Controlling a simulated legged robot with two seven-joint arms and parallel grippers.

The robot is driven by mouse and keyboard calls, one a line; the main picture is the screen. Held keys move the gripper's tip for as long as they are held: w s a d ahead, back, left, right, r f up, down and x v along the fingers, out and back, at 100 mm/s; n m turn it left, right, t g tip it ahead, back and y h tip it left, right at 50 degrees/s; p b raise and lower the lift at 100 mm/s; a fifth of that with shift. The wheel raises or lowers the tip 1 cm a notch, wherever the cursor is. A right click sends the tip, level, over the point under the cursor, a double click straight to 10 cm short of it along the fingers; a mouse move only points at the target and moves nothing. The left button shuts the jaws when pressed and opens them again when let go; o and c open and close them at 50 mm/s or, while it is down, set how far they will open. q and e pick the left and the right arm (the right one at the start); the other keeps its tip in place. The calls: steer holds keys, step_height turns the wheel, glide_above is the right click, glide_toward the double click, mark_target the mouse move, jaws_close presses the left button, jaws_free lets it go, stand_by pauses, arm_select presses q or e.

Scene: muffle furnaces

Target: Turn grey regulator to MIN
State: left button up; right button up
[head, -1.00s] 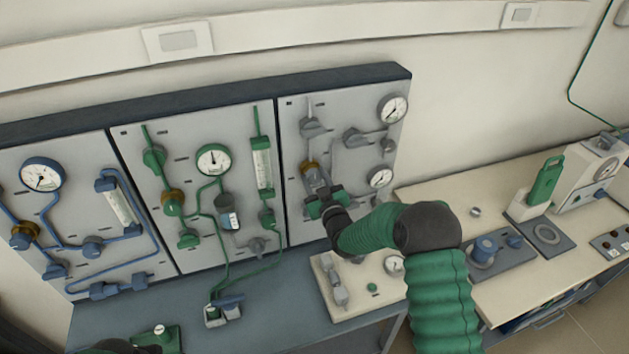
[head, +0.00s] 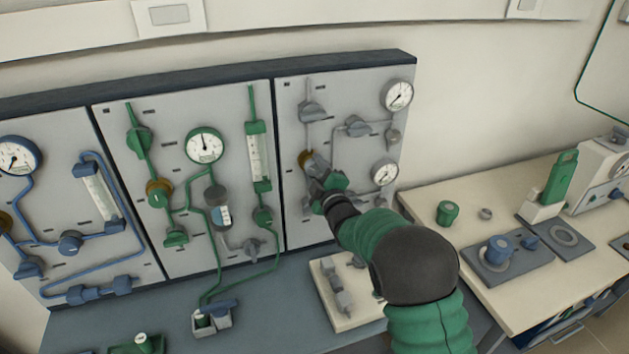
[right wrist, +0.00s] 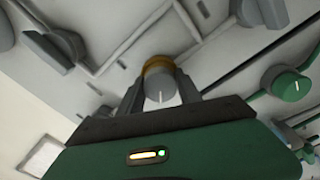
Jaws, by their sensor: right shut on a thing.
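The grey regulator (head: 306,158) with a brass collar is on the right-hand grey panel; my gripper partly hides it in the head view. In the right wrist view, the grey regulator knob (right wrist: 160,86) has a white line on its face, and the brass collar is behind it. My right gripper (head: 318,171) reaches the panel from the front right. In the right wrist view the fingers of my right gripper (right wrist: 161,97) are on both sides of the knob, shut on it. I cannot read a MIN mark. My left gripper is out of view.
Above and right of the regulator are grey valves (head: 357,126) and two gauges (head: 398,95). A green-piped panel (head: 233,105) stands to the left. A cream block with grey fittings (head: 322,291) lies below my arm. The right bench holds a green knob (head: 447,213).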

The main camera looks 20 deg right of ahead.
steer(key=n+b, duration=0.2)
steer(key=f+n+b, duration=0.1)
steer(key=n+b, duration=0.1)
steer(key=shift+n+b, duration=0.3)
steer(key=shift+r+n+b, duration=0.1)
steer(key=shift+n+b, duration=1.35)
steer(key=shift+n, duration=0.15)
steer(key=o, duration=1.4)
steer(key=shift+r, duration=0.1)
steer(key=shift+c, duration=0.2)
steer(key=shift+r, duration=0.1)
steer(key=s+b, duration=0.1)
steer(key=s, duration=1.5)
steer(key=shift+s+d, duration=0.25)
steer(key=shift+s, duration=0.15)
